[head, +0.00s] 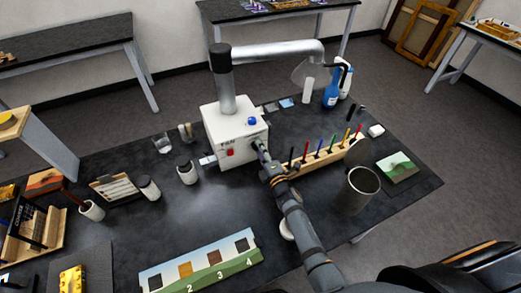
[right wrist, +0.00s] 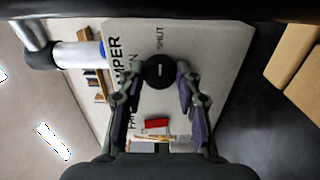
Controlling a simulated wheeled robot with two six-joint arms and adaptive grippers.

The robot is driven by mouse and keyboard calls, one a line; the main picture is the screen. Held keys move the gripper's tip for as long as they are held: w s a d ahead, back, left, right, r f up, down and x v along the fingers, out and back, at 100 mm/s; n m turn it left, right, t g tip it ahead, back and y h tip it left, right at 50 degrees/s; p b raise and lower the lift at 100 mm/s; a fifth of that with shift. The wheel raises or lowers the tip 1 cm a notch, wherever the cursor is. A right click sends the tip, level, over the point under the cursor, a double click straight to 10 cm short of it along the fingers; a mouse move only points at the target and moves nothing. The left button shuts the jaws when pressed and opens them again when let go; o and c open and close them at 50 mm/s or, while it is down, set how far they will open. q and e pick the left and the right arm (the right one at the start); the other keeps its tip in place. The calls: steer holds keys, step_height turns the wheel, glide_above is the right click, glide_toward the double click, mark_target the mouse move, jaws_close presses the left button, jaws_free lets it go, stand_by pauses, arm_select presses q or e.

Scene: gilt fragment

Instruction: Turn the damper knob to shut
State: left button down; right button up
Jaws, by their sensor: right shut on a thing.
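The damper knob (right wrist: 159,70) is round and black with a pale mark, on the face of the white fan box (head: 222,125). In the right wrist view the word SHUT stands above the knob, and DAMPER is printed to its left. The pale mark looks roughly upright in that picture. My right gripper (right wrist: 158,82) has one finger on each side of the knob and is shut on it. In the head view the right gripper (head: 262,151) is at the right part of the box's front, hiding the knob. My left gripper is not in view.
The box carries a red switch (head: 230,152), a blue button (head: 252,121) and a metal duct (head: 280,50). A wooden rack of colored sticks (head: 320,155) and a metal cup (head: 358,188) stand right of my arm. Jars (head: 187,172) stand left; a numbered board (head: 200,265) lies in front.

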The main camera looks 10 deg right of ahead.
stand_by(0.4)
steer(key=o, duration=1.1)
steer(key=shift+o, duration=0.2)
steer(key=s+d, duration=0.2)
steer(key=s, duration=0.9)
steer(key=shift+s+d, duration=0.15)
steer(key=shift+s, duration=0.25)
steer(key=shift+s+f, duration=0.1)
steer(key=shift+f, duration=0.05)
